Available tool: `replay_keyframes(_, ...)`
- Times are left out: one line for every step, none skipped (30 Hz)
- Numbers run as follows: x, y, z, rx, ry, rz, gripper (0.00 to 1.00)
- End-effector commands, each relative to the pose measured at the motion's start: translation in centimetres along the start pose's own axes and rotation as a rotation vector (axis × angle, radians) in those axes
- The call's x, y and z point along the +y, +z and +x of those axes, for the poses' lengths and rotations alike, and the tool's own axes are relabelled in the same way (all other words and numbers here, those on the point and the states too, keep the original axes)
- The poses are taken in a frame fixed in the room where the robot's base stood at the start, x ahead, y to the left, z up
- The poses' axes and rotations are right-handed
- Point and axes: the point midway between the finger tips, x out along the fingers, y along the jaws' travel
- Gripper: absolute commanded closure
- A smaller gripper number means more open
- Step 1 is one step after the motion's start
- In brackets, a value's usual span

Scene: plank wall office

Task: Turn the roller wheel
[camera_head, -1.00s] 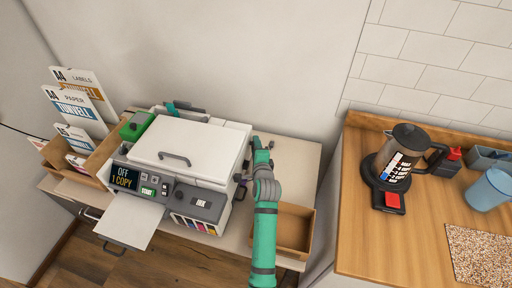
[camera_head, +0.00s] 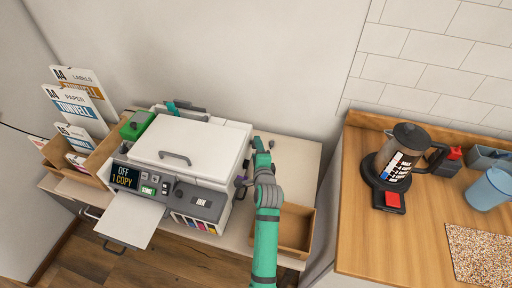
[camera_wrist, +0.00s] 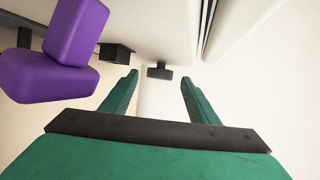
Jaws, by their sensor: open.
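The white printer (camera_head: 190,150) stands on the desk, with its lid shut and its panel reading "OFF 1 COPY". On its right side, the wrist view shows a small dark round knob (camera_wrist: 159,72), which looks like the roller wheel. My gripper (camera_head: 262,145) is beside the printer's right side. In the wrist view my gripper (camera_wrist: 160,80) has its two green fingers apart, with the knob seen between and beyond their tips; nothing is held. A purple two-lobed handle (camera_wrist: 62,60) is to the left of the fingers.
An open brown box (camera_head: 297,229) sits to the right of my arm on the desk. A wooden counter (camera_head: 380,250) with a coffee pot (camera_head: 401,155) is further right. A paper sheet (camera_head: 128,228) sticks out of the printer's front. A carton of paper packs (camera_head: 78,155) stands left.

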Motion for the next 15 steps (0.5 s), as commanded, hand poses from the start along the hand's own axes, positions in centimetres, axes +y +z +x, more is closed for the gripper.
replay_keyframes(0.1,-0.1,-1.1,0.001,0.000,0.001,0.45)
replay_keyframes(0.1,-0.1,-1.7,0.001,-0.001,0.001,0.45)
replay_keyframes(0.1,0.0,-2.5,0.001,0.000,0.001,0.45)
replay_keyframes(0.1,0.0,-3.1,0.001,0.000,0.000,0.45)
replay_keyframes(0.1,0.0,-3.6,0.001,0.000,0.001,0.45)
replay_keyframes(0.1,0.0,-4.3,0.000,-0.001,0.001,0.45)
replay_keyframes(0.1,0.0,-4.8,0.000,0.000,0.001,0.45)
replay_keyframes(0.1,0.0,-5.3,-0.001,0.000,0.001,0.45)
replay_keyframes(0.1,0.0,-5.9,-0.001,0.001,0.001,0.45)
replay_keyframes(0.1,0.0,-6.3,0.000,-0.001,0.001,0.45)
replay_keyframes(0.1,0.0,-6.6,0.000,-0.001,0.001,0.45)
replay_keyframes(0.1,0.0,-7.0,0.000,0.000,0.001,0.45)
replay_keyframes(0.1,0.0,-7.3,0.000,0.000,0.001,0.45)
replay_keyframes(0.1,0.0,-7.5,0.000,0.000,0.001,0.45)
replay_keyframes(0.1,0.0,-7.7,0.000,0.001,0.001,0.45)
